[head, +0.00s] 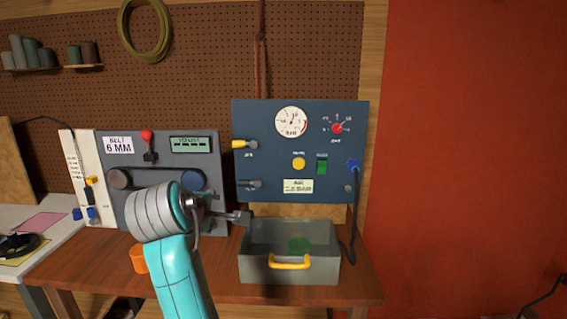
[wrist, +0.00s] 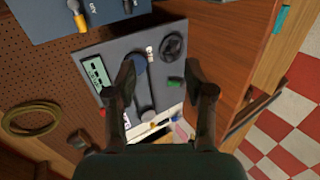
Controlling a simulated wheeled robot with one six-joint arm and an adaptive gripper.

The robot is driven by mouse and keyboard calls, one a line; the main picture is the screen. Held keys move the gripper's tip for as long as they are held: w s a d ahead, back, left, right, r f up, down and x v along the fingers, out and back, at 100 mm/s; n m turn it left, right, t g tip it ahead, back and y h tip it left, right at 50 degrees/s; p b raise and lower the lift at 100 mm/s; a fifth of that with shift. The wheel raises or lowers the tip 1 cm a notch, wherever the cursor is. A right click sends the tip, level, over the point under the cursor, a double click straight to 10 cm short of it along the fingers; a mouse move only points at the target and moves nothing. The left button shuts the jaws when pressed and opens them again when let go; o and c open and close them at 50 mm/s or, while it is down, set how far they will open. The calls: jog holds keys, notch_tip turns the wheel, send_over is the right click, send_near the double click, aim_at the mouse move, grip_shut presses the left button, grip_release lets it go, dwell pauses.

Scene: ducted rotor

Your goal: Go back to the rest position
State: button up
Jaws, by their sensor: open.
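My gripper (wrist: 160,75) shows in the wrist view with its two dark fingers spread apart and nothing between them. In the head view my gripper (head: 243,217) is at the end of my teal and grey arm, in front of the grey panel (head: 207,146) and close to the left rim of the grey drawer (head: 262,266). The drawer has a yellow handle (head: 290,262) and holds a green round thing (head: 299,244). In the wrist view the grey panel (wrist: 118,52) with its green display (wrist: 97,78) lies beyond the fingers.
An orange cylinder (head: 139,258) stands on the wooden bench (head: 80,267), left of my arm. A white table (head: 55,232) is at the far left.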

jog(key=s+d+f+m, duration=0.1)
jog(key=d+f, duration=0.4)
jog(key=f, duration=0.7)
jog(key=s+d+f+m, duration=0.15)
jog(key=d+f, duration=0.45)
jog(key=f, duration=0.6)
jog(key=s+d+f+m+t+y, duration=0.1)
jog(key=s+d+f+m+y, duration=0.15)
jog(key=s+d+f, duration=1)
jog(key=s+d+f+m, duration=0.3)
jog(key=s+d, duration=0.1)
jog(key=s, duration=0.7)
jog(key=s+d+f+m, duration=0.2)
jog(key=s+d, duration=0.1)
jog(key=s, duration=0.8)
jog(key=s+d+r+m+t+h, duration=0.1)
jog(key=s+d+r+m, duration=0.1)
jog(key=s+r, duration=0.3)
jog(key=s+d+r+m+t+h, duration=0.1)
jog(key=s+r+m, duration=0.4)
jog(key=s, duration=0.8)
jog(key=shift+d, duration=0.55)
